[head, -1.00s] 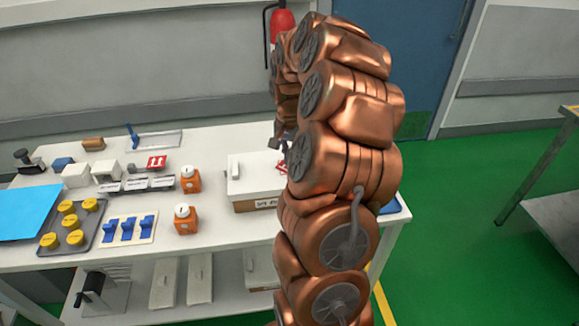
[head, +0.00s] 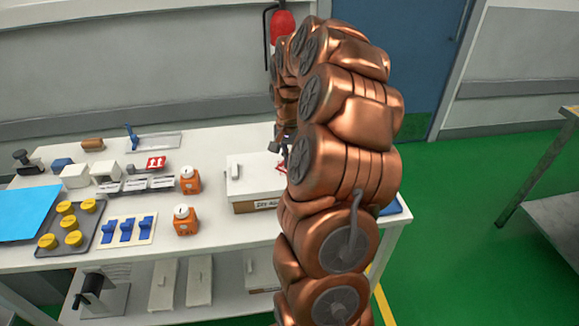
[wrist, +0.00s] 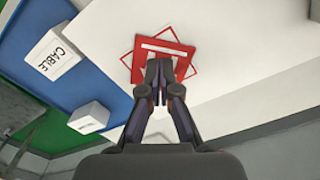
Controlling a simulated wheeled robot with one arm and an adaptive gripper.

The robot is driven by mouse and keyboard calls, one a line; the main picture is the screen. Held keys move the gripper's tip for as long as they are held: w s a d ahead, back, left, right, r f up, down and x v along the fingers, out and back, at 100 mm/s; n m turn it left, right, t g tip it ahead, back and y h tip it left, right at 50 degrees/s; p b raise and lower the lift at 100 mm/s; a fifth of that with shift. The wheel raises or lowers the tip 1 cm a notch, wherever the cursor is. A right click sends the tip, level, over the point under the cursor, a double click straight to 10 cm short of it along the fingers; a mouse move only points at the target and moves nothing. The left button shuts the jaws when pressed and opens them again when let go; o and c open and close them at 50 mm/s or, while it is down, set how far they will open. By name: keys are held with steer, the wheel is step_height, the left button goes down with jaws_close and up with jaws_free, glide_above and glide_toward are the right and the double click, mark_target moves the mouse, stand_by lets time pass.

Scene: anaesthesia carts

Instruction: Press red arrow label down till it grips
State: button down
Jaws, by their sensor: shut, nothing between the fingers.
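The red label (wrist: 160,54) with white marks lies on the white top of a box (wrist: 220,28) in the wrist view. It sits turned relative to a thin red outline printed around it. My gripper (wrist: 158,70) is shut and empty, its fingertips over the label's near edge. Whether they touch it I cannot tell. In the head view the box (head: 257,205) stands on the table, and my arm hides most of the label's spot. Another red card with white arrows (head: 156,163) is at the table's left part.
A white block marked CABLE (wrist: 52,54) and a smaller white block (wrist: 88,117) stand in a blue tray (wrist: 95,75) beside the box. Orange units (head: 186,221), blue switches (head: 123,230) and yellow knobs (head: 69,207) crowd the table's left side.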

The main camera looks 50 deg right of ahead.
steer(key=shift+r, duration=3.45)
step_height(320, 180, up, 12)
steer(key=s+a+f+n+p, duration=0.15)
steer(key=a+n, duration=0.25)
steer(key=a, duration=0.6)
steer(key=s+a+n, duration=0.3)
steer(key=a, duration=0.7)
steer(key=s+a+f+n, duration=0.2)
steer(key=s+a+f, duration=0.1)
steer(key=s, duration=0.3)
steer(key=s+a+f+n+g, duration=0.1)
steer(key=s+a+f+n, duration=0.1)
steer(key=s+a, duration=0.3)
steer(key=s+a+f+n, duration=0.2)
steer(key=s+a+f, duration=0.2)
steer(key=s, duration=0.4)
steer(key=shift+a+f+g+p, duration=0.25)
steer(key=shift+f+g+p, duration=0.1)
steer(key=shift+f+g, duration=0.05)
